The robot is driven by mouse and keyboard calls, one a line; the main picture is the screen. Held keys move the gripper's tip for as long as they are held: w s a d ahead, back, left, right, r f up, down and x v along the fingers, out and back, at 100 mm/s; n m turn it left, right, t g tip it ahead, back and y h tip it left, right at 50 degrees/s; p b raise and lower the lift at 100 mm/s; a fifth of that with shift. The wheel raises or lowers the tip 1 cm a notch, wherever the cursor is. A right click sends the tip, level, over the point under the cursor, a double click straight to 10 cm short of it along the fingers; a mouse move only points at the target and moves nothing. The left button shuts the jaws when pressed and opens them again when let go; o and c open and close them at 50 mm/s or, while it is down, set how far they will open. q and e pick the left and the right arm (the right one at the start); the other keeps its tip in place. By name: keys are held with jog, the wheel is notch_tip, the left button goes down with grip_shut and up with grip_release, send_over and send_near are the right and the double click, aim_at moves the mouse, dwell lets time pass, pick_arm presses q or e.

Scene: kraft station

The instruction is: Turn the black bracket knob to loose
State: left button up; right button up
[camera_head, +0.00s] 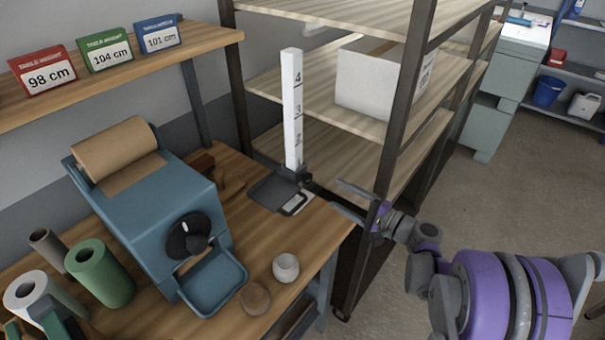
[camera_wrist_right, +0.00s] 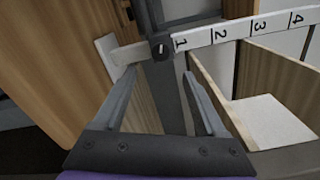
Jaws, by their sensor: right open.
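The black bracket knob (camera_head: 302,174) sits at the foot of the upright white numbered post (camera_head: 292,105), near the table's right edge. In the right wrist view the knob (camera_wrist_right: 160,47) is a dark round piece with a small light mark, beside the number 1 on the post (camera_wrist_right: 235,31). My right gripper (camera_head: 338,195) is open and empty, just right of the knob and apart from it in the head view. In the right wrist view its fingers (camera_wrist_right: 160,73) point toward the knob, one on each side of it. My left gripper is not in view.
The shelf rack (camera_head: 385,150) stands close behind my right gripper.

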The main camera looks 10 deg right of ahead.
aim_at(310, 180)
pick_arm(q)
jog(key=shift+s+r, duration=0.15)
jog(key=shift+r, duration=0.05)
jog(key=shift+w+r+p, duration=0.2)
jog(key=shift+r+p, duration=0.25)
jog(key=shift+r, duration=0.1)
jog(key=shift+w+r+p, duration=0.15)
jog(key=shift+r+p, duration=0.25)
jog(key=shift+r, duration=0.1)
pick_arm(e)
jog(key=x, duration=1)
jog(key=shift+s+a, duration=0.1)
grip_shut()
